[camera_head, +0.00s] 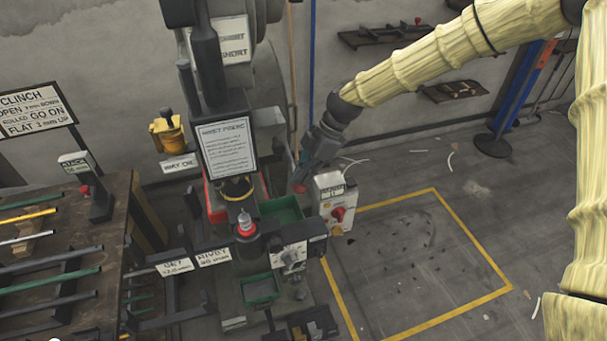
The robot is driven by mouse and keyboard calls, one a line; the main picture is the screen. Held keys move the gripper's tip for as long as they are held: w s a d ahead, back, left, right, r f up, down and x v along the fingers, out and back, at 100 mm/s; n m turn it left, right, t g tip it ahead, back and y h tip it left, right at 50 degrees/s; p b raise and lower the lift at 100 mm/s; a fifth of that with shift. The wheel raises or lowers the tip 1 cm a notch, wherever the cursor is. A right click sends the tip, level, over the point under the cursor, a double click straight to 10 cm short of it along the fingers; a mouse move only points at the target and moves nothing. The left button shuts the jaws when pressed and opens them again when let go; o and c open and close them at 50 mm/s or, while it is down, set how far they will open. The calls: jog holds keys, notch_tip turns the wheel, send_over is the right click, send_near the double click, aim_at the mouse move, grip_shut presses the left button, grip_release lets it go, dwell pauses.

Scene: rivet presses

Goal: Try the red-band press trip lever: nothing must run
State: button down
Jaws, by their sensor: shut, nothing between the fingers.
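The dark press (207,70) stands left of centre with a printed notice on its front. A red band (212,203) shows on its body below the notice, partly hidden. My gripper (301,180) is shut and reaches down from the right to the press's right side. A small red part (298,187) shows at the fingertips; I cannot tell if it is the trip lever's knob or if the fingers touch it. The lever itself is not clearly visible behind my gripper. A light box with a red and yellow rotary switch (338,213) stands just right of and below my gripper.
A control box with a dial (291,257) and green trays (260,288) sit low on the press front. A rack of rods (50,255) stands left. A yellow-outlined floor area (400,260) at the right is mostly clear. A blue post (520,90) stands behind.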

jog(key=shift+s+f, duration=0.35)
jog(key=shift+f, duration=0.1)
jog(key=v, duration=1.5)
jog(key=shift+b, duration=0.3)
